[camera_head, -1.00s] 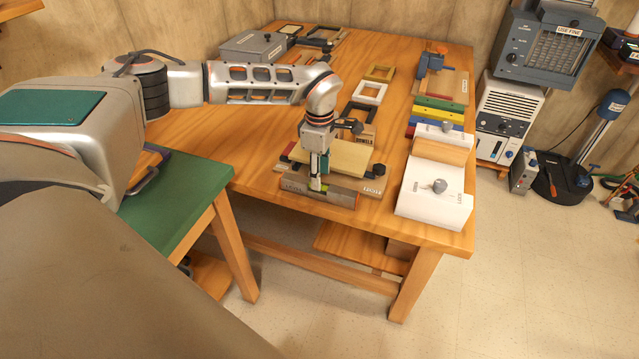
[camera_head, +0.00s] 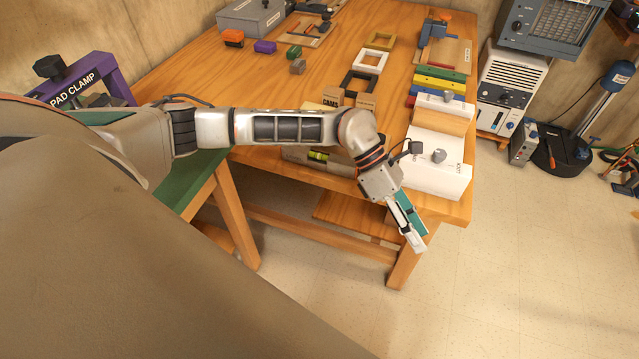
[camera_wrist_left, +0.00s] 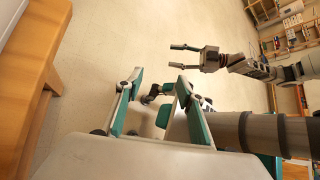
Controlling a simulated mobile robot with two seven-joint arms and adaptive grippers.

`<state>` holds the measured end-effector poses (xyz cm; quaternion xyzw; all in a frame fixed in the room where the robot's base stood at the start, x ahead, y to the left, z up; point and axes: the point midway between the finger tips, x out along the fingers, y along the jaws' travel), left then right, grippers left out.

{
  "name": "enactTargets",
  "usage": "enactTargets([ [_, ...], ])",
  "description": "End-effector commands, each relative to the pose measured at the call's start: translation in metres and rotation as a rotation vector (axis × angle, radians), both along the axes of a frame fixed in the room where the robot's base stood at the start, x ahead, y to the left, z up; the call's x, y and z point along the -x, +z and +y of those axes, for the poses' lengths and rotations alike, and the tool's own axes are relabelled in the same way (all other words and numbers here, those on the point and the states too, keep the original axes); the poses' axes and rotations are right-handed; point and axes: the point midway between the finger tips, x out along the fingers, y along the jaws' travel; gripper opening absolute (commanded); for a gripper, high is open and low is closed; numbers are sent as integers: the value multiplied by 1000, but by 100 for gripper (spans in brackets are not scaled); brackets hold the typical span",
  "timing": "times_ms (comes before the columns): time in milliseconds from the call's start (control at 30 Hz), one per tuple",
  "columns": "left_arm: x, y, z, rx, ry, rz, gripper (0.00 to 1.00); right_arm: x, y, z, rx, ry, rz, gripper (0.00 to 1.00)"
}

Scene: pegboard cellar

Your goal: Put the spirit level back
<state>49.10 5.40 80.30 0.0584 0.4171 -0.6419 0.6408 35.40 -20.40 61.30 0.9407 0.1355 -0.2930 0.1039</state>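The spirit level (camera_head: 318,155), with a bright green vial, lies along the front edge of the wooden table (camera_head: 215,75). My left forearm and wrist hide much of it and what is around it. My left gripper (camera_head: 416,236) is off to the right of the level, beyond the table's front edge, pointing down over the floor. In the left wrist view the left gripper (camera_wrist_left: 160,82) has its fingers apart with nothing between them. My right gripper (camera_wrist_left: 176,56) shows in the left wrist view, with its fingers apart and empty; it is not in the head view.
A white fixture (camera_head: 438,178) with a grey knob stands at the table's front right corner, close to my left wrist. Black, white (camera_head: 370,61) and yellow frames lie behind the level. A purple pad clamp (camera_head: 95,80) stands at left. The floor in front is clear.

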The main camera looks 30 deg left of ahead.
Motion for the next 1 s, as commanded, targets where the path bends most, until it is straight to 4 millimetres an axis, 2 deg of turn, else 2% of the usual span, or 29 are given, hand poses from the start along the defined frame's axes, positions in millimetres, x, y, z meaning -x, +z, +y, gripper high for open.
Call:
enactTargets([
  [33,17,6,-30,105,45,75,38,0,0,0,0,0,0,43],
  [100,29,21,-62,243,126,176,38,0,0,0,0,0,0,43],
  [200,37,45,-93,428,261,337,38,0,0,0,1,-1,0,43],
  [300,35,66,-109,598,415,516,38,0,0,-1,1,-1,0,43],
  [433,19,80,-105,794,641,770,38,0,0,-1,1,-1,0,43],
  [567,0,69,-78,962,896,1037,38,0,0,-1,1,-1,0,43],
  [667,-10,43,-45,1072,1106,1249,38,0,0,-1,1,-1,0,43],
  [767,-8,2,-4,1164,1330,1458,38,0,1,0,0,-1,-1,43],
  [867,8,-49,40,1240,1566,1664,38,0,1,0,0,-1,-1,43],
  [1000,55,-119,96,1315,1877,1910,38,0,1,0,0,-1,-1,43],
])
